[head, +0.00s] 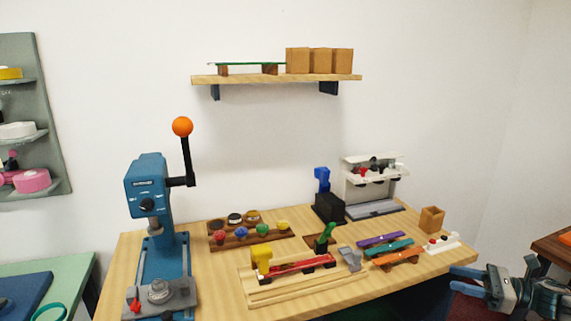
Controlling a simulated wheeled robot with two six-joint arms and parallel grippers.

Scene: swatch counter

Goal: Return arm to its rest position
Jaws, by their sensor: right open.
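My right gripper (466,279) is at the lower right in the head view, off the front right edge of the wooden counter (215,290). Its blue fingers point left and stand apart, with nothing visible between them. Its wrist and arm run out of the picture at the right. My left gripper does not show.
A blue lever press (150,187) with an orange knob stands at the counter's left.

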